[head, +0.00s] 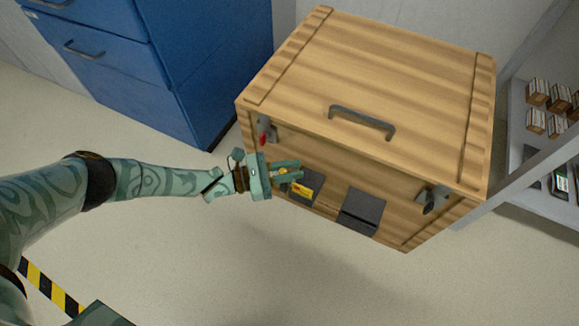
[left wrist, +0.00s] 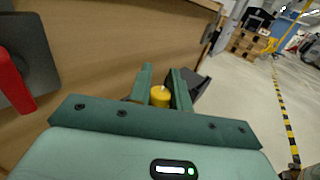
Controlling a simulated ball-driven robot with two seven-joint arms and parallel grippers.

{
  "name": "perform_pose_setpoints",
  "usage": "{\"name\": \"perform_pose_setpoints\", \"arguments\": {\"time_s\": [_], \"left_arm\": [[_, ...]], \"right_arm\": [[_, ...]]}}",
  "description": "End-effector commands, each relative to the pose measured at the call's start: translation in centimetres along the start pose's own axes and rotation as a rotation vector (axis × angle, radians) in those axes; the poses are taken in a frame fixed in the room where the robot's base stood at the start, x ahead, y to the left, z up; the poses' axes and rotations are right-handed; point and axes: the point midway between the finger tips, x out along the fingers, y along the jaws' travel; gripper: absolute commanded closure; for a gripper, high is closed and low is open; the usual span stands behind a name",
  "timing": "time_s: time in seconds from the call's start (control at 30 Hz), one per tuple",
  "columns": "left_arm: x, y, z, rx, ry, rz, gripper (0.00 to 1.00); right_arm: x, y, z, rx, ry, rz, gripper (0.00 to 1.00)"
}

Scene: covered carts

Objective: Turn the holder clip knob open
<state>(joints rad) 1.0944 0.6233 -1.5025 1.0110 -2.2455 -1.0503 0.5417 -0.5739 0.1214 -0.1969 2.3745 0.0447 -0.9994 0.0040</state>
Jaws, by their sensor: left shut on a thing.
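In the left wrist view the yellow knob (left wrist: 160,97) sits between the two green fingers. My left gripper (head: 300,171) reaches in from the left and is shut on the knob. The fingers partly hide the knob and the plate, and I cannot tell how far the knob is turned. My right gripper is not in view.
The wooden crate (head: 375,75) has a closed lid with a grey handle (head: 362,122). A latch with a red lever (head: 263,137) is above my left gripper, and another latch (head: 431,199) is at the right. A dark pocket (head: 361,211) is beside the plate. A blue cabinet (head: 190,75) stands at left.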

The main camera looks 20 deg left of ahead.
Motion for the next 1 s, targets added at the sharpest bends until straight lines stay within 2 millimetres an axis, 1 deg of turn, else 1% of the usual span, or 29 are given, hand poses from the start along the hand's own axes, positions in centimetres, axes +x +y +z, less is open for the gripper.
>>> {"name": "perform_pose_setpoints", "arguments": {"time_s": [0.2, 0.4, 0.6, 1.0], "left_arm": [[-0.02, -0.1, -0.02, 0.003, 0.002, -0.136, 1.0], [-0.04, -0.25, 0.01, 0.002, 0.0, -0.214, 1.0], [-0.08, -0.35, 0.0, 0.0, 0.0, -0.248, 1.0], [-0.07, -0.35, 0.04, 0.0, -0.002, -0.254, 1.0]], "right_arm": [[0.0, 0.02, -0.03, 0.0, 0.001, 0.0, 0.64], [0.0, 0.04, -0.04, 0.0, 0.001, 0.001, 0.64], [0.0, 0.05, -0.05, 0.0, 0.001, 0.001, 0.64], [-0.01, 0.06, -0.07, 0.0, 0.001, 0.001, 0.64]]}}
